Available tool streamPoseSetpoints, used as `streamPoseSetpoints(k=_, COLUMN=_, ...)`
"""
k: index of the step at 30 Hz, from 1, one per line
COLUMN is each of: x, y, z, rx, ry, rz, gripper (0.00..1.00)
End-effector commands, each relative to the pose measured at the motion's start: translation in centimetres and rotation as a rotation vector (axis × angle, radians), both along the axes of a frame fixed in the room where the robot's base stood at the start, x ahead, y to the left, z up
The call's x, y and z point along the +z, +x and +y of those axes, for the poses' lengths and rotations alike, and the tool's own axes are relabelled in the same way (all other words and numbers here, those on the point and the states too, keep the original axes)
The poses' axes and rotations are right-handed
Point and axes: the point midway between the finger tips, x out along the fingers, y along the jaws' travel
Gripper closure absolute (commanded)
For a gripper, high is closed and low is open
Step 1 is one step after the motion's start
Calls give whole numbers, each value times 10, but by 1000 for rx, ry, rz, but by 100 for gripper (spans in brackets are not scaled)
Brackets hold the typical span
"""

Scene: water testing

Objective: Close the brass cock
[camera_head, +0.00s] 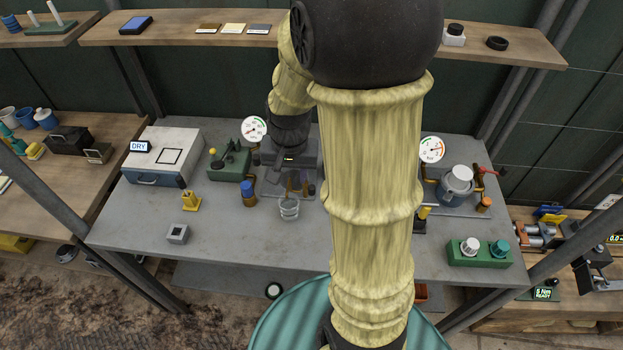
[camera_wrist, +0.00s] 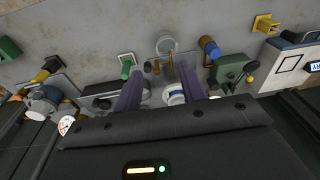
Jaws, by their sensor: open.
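Small brass-coloured parts (camera_wrist: 155,67), which look like the brass cock, show in the wrist view between the far ends of my fingers. They also show in the head view (camera_head: 305,186) just behind a clear beaker. Whether the cock's handle is turned open or shut is too small to tell. My gripper (camera_wrist: 159,71) is open, its two fingers spread on either side of these parts; contact cannot be made out. In the head view my gripper (camera_head: 292,178) points down at the back middle of the grey bench. A white and blue round piece (camera_wrist: 174,94) lies between the fingers.
The clear beaker (camera_head: 289,210) stands in front. A brass, blue-topped piece (camera_head: 248,194) and a green device (camera_head: 229,163) stand left. A round gauge (camera_head: 254,129) rises behind. A green box with knobs (camera_head: 479,253) sits far right.

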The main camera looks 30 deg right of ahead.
Motion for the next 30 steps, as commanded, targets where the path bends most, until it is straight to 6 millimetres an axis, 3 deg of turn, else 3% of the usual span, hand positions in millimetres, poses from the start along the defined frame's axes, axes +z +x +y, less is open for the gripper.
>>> streamPoseSetpoints(k=3, x=13, y=32, z=-38, rx=-311, ry=33, rz=56, gripper=59)
streamPoseSetpoints(k=9, x=13, y=59, z=-82, rx=-669, ry=60, rz=113, gripper=59)
streamPoseSetpoints(k=23, x=8, y=62, z=-87, rx=-722, ry=62, rz=122, gripper=59)
streamPoseSetpoints(k=30, x=-16, y=60, z=-87, rx=-721, ry=62, rz=127, gripper=59)
